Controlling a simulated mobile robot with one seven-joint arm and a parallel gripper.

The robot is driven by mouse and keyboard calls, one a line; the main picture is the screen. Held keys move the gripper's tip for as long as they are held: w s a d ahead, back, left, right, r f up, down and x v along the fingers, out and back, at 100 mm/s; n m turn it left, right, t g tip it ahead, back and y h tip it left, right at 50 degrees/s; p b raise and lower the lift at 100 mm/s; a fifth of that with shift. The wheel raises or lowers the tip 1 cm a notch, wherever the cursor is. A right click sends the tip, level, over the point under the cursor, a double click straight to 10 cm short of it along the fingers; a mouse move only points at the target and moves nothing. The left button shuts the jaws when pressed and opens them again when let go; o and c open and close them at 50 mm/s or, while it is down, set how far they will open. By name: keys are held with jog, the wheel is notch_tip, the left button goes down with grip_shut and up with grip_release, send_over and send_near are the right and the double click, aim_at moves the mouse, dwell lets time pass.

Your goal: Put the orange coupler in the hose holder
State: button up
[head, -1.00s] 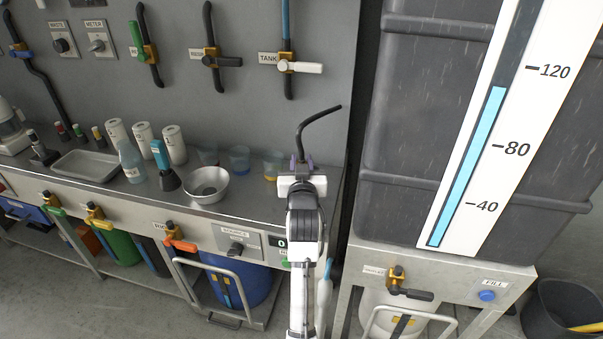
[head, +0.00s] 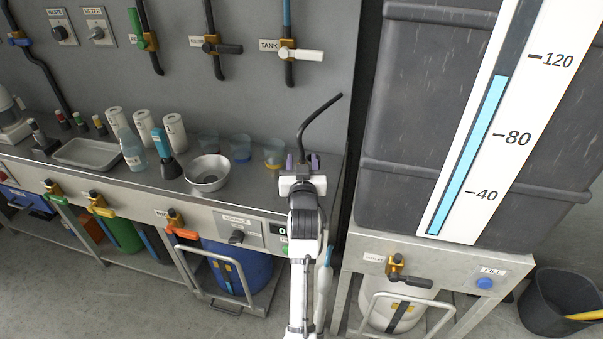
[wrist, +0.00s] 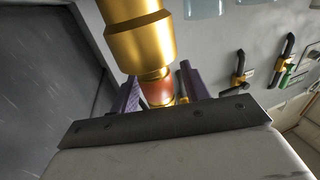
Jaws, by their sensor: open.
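A brass coupler (wrist: 140,42) with an orange-red band (wrist: 157,92) stands between my purple fingers in the wrist view. My gripper (wrist: 160,90) is open around it, with a finger on either side; whether either finger touches it I cannot tell. In the head view my gripper (head: 302,162) is above the right end of the counter, and a bent black hose (head: 317,118) rises from between its fingers. The coupler itself is hidden there, and what supports it does not show. I cannot clearly pick out the hose holder.
A metal bowl (head: 207,173) and several beakers stand left of my gripper on the counter (head: 225,202). A large dark tank (head: 425,110) stands close on the right. Valves with hoses, such as the white-handled one (head: 290,52), hang on the wall behind.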

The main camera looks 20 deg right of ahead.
jog(key=b+v, duration=0.3)
jog(key=v, duration=1)
jog(key=shift+s+a, duration=0.25)
jog(key=shift+a, duration=0.3)
